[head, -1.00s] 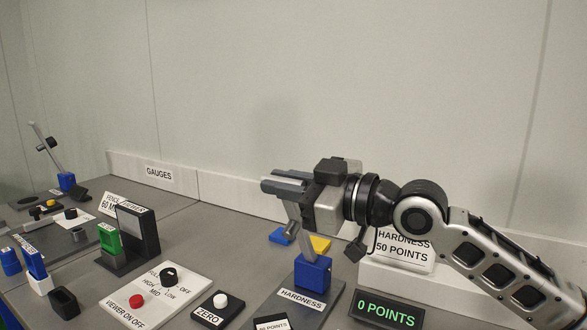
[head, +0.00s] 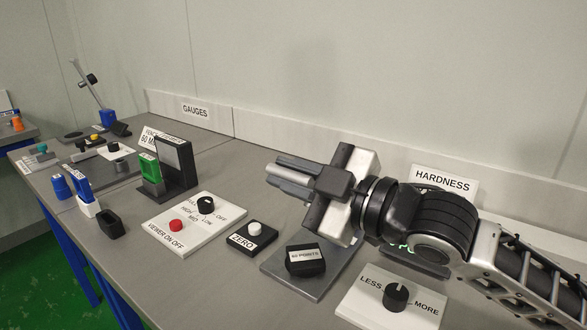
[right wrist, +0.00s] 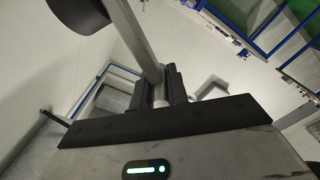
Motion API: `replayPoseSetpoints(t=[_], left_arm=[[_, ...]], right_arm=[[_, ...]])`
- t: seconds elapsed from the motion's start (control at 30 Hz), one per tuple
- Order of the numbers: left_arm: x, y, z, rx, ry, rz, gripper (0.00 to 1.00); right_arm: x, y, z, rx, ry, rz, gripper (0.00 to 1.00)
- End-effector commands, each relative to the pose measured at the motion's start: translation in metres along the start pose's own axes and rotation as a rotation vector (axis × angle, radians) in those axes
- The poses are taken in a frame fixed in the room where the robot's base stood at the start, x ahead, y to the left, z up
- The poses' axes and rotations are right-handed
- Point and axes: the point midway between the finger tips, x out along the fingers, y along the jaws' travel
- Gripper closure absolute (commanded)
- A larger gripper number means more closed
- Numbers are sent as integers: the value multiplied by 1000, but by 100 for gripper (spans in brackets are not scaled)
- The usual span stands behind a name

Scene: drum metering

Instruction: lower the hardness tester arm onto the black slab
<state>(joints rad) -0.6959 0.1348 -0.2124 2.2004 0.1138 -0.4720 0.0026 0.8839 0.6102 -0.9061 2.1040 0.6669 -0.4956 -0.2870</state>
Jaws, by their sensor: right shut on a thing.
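The black slab (head: 306,268) carries a white points label and lies on the grey base plate (head: 275,266) of the hardness tester. My right gripper (head: 276,173) is above and behind the slab in the head view, its fingers pointing left. In the right wrist view the tester arm, a grey bar (right wrist: 138,38), runs down between the fingers (right wrist: 161,86), which are shut on it. A round black part (right wrist: 78,12) shows beside the bar. My left gripper is not in view.
A ZERO button box (head: 249,238) and a white switch panel (head: 183,238) stand left of the slab. A LESS/MORE knob panel (head: 372,310) is at the front right. The HARDNESS sign (head: 444,180) stands behind my arm. A second device with a slanted bar (head: 88,86) is far left.

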Motion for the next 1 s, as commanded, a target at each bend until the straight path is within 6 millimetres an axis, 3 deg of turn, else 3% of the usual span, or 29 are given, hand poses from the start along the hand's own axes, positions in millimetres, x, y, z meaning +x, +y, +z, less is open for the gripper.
replayPoseSetpoints(t=[0.23, 0.27, 0.3, 0.33, 0.77, 1.0], left_arm=[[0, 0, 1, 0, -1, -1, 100], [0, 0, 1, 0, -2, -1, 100], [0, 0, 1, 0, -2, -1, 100], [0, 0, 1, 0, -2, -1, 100], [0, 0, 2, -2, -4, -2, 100], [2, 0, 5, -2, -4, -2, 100]], right_arm=[[0, -2, 1, 7, -2, -4, 100], [0, -2, 1, 7, -2, -4, 76], [0, -1, 1, 7, -2, -4, 65], [0, -1, 1, 7, -2, -4, 63], [-1, 0, 1, 2, -1, -1, 63], [-30, 0, 2, 0, -6, 0, 63]])
